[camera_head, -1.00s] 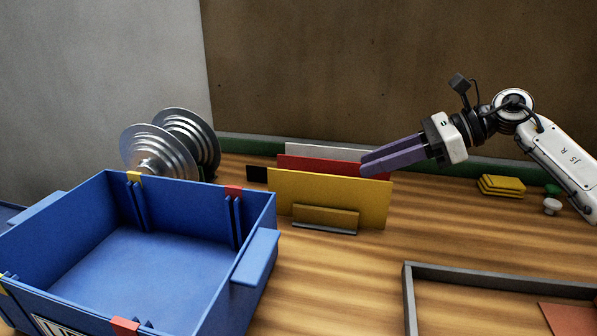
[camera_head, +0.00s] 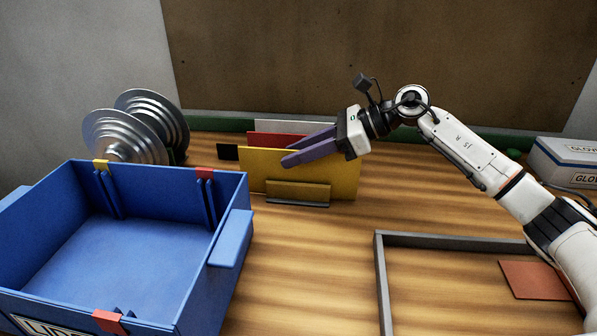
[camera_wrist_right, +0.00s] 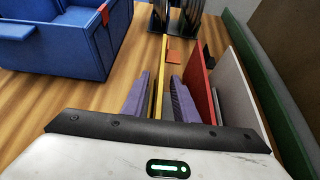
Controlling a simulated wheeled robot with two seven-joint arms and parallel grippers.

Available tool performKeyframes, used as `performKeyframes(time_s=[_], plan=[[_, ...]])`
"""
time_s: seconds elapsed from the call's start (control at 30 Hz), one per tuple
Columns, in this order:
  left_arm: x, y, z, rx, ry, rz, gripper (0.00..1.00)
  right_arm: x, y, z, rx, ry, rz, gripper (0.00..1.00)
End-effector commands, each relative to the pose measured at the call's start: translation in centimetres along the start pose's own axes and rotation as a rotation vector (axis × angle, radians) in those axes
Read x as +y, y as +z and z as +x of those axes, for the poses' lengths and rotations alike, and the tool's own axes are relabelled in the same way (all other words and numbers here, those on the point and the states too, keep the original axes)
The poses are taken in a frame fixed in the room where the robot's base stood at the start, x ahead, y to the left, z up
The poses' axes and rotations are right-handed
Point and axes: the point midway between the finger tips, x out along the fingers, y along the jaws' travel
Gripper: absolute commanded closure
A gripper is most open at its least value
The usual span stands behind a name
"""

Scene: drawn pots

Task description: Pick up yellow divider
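The yellow divider (camera_head: 305,172) stands upright in a low holder on the wooden table, in front of a red divider (camera_head: 262,139) and a white one (camera_head: 300,126). My right gripper (camera_head: 286,152) reaches in from the right, low over the divider's top edge. One purple finger is in front of the yellow divider and the other is behind it. In the right wrist view the yellow divider (camera_wrist_right: 158,88) runs between the two open fingers (camera_wrist_right: 160,76), with a gap visible beside it. The red divider (camera_wrist_right: 196,80) is beyond the rear finger. My left gripper is out of view.
A blue box (camera_head: 130,240) with red and yellow slot clips stands at the left front. Metal discs (camera_head: 125,140) stand behind it. A grey frame (camera_head: 383,280) lies at the front right. A glove box (camera_head: 570,165) is at the far right.

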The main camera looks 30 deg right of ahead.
Motion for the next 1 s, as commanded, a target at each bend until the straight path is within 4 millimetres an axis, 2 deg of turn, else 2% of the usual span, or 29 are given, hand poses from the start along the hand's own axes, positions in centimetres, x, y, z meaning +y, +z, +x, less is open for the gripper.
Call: performKeyframes(time_s=[0.17, 0.3, 0.33, 0.77, 0.87, 1.0], plan=[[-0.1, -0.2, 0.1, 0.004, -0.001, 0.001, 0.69, 0.0, 0.0, 0.0, 0.0, -0.001, 0.0, 0.75], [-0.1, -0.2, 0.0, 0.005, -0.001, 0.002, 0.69, 0.0, 0.0, 0.0, 0.0, -0.001, 0.0, 0.99], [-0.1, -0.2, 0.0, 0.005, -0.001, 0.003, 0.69, 0.0, 0.0, 0.0, 0.0, -0.001, 0.0, 1.0], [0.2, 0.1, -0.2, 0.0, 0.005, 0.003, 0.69, -0.1, 0.3, -0.2, -0.001, -0.002, -0.001, 1.0], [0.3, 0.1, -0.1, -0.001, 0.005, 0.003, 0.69, -0.1, 1.3, -0.8, -0.003, -0.003, -0.004, 1.0], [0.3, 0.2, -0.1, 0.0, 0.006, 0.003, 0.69, -0.1, 3.8, -2.1, -0.004, -0.004, -0.005, 1.0]])
